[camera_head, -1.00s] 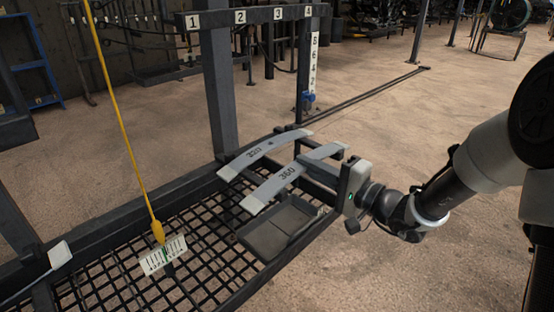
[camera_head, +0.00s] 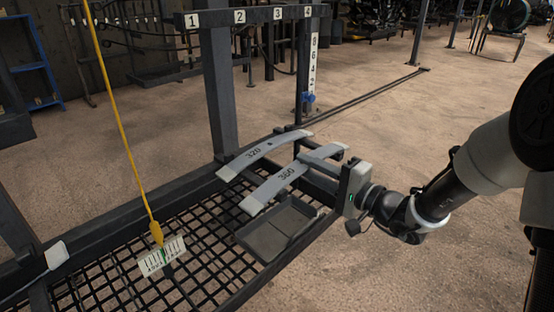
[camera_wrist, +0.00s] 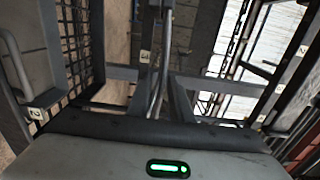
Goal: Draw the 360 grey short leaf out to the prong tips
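The 360 grey short leaf (camera_head: 272,190) lies aslant over the mesh bench in the head view, its far end near the dark bars at the rack's right end. The 320 grey leaf (camera_head: 250,158) lies beside it, to the left and behind. My gripper (camera_head: 322,168) is at the right end of the 360 leaf, reaching in from the right. Its fingers merge with the dark bars there, so I cannot tell whether they touch or grip the leaf. The wrist view shows the gripper's body with its green light, but no leaf that I can make out.
A dark shallow tray (camera_head: 272,238) sits on the mesh (camera_head: 195,262) just below the 360 leaf. A yellow cord with a white scale card (camera_head: 161,257) hangs at left. A rack post (camera_head: 219,95) and a numbered top bar (camera_head: 262,15) stand behind. The floor at right is open.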

